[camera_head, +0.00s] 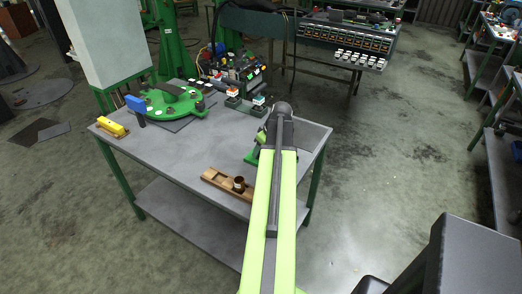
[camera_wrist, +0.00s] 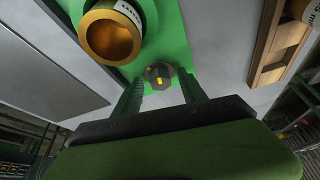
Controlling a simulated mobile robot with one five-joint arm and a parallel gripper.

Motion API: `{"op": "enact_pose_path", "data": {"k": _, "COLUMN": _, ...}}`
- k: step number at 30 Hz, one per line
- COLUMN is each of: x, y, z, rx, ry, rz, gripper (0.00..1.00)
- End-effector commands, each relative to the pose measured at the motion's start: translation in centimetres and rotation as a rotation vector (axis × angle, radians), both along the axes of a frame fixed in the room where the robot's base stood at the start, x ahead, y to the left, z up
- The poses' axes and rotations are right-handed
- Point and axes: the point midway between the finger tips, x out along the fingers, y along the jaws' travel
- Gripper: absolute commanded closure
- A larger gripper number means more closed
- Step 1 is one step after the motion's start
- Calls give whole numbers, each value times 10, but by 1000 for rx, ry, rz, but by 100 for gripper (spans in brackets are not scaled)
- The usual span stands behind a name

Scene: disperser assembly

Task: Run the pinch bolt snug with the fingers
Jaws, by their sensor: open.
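In the wrist view the pinch bolt (camera_wrist: 158,75) shows as a dark round head with a small yellow mark, set at the green stand (camera_wrist: 178,42). A brass-coloured cylinder (camera_wrist: 108,40) with an open end sits beside it in the green stand. My gripper (camera_wrist: 161,79) is open, with one finger on each side of the bolt head. I cannot tell whether either finger touches it. In the head view a bit of the green stand (camera_head: 252,157) shows left of my arm; my arm hides the bolt and my gripper.
A wooden tray (camera_head: 213,178) holding a cylindrical part lies on the grey table (camera_head: 180,150). A green round fixture (camera_head: 175,103), a blue-handled item (camera_head: 135,104) and a yellow block (camera_head: 111,127) stand at the left. Small switch boxes (camera_head: 233,97) stand at the back edge.

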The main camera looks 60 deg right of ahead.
Motion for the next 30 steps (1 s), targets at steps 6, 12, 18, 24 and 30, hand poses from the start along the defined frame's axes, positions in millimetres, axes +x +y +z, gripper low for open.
{"op": "enact_pose_path", "data": {"k": 6, "x": -8, "y": 2, "z": 25, "rx": 0, "ry": 0, "rz": -1, "gripper": 51}}
{"op": "enact_pose_path", "data": {"k": 12, "x": -24, "y": 5, "z": 69, "rx": 0, "ry": 0, "rz": -1, "gripper": 51}}
{"op": "enact_pose_path", "data": {"k": 18, "x": -42, "y": 8, "z": 115, "rx": -1, "ry": 0, "rz": -1, "gripper": 51}}
{"op": "enact_pose_path", "data": {"k": 24, "x": -59, "y": 11, "z": 154, "rx": -1, "ry": 0, "rz": -1, "gripper": 51}}
{"op": "enact_pose_path", "data": {"k": 30, "x": -66, "y": 12, "z": 162, "rx": 0, "ry": 0, "rz": 0, "gripper": 51}}
